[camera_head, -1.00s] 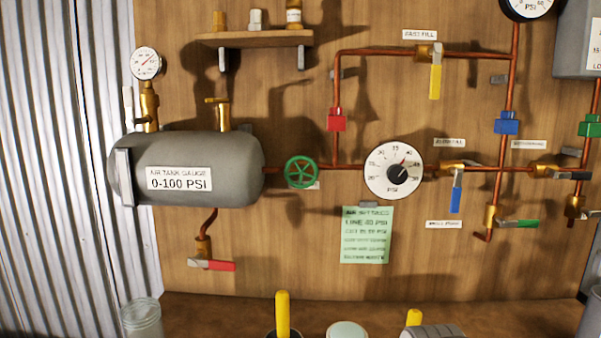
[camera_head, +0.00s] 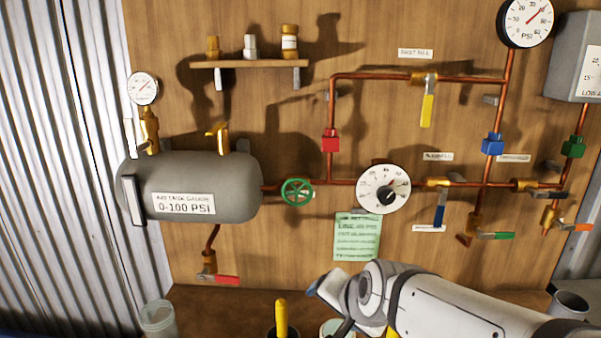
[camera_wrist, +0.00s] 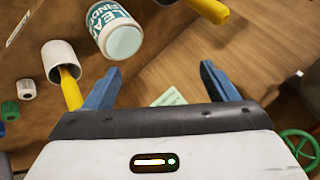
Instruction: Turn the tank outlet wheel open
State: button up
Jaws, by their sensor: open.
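The green tank outlet wheel (camera_head: 297,192) sits on the copper pipe just right of the grey air tank (camera_head: 236,185). In the wrist view part of the wheel (camera_wrist: 302,146) shows at the lower right edge, beside the gripper body. My gripper (camera_wrist: 162,88) is open, with its two blue fingers apart and nothing between them. In the head view my arm comes in from the lower right, and the gripper end (camera_head: 325,290) is below and slightly right of the wheel, apart from it. The fingers are hard to make out there.
A round dial (camera_head: 384,189) and a green note (camera_head: 357,237) are right of and below the wheel. A red-handled valve (camera_head: 227,280) hangs under the tank. In the wrist view, a leak finder jar (camera_wrist: 116,30) and a cup with a yellow-handled tool (camera_wrist: 60,60) stand near the fingers.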

aim_at(298, 196)
jog(key=w+a+r+m+t+h, duration=0.1)
jog(key=w+a+r+m+t, duration=0.15)
jog(key=r+m+t, duration=0.4)
jog(key=w+a+r+m+t+h, duration=0.1)
jog(key=w+a+r+m, duration=0.2)
jog(key=m, duration=0.7)
jog(key=w+a+r+m+t+h, duration=0.1)
jog(key=w+a+r+m+t, duration=0.15)
jog(key=r+m, duration=0.45)
jog(key=shift+m+t, duration=0.3)
jog(key=shift+m, duration=0.05)
jog(key=w, duration=0.2)
jog(key=w+f, duration=0.1)
jog(key=w, duration=0.1)
jog(key=w+d+p, duration=0.1)
jog(key=w, duration=0.1)
jog(key=shift+w+d+f, duration=0.1)
jog(key=shift+w+f, duration=0.05)
jog(key=shift+w, duration=0.25)
jog(key=c, duration=0.9)
jog(key=shift+c, duration=0.3)
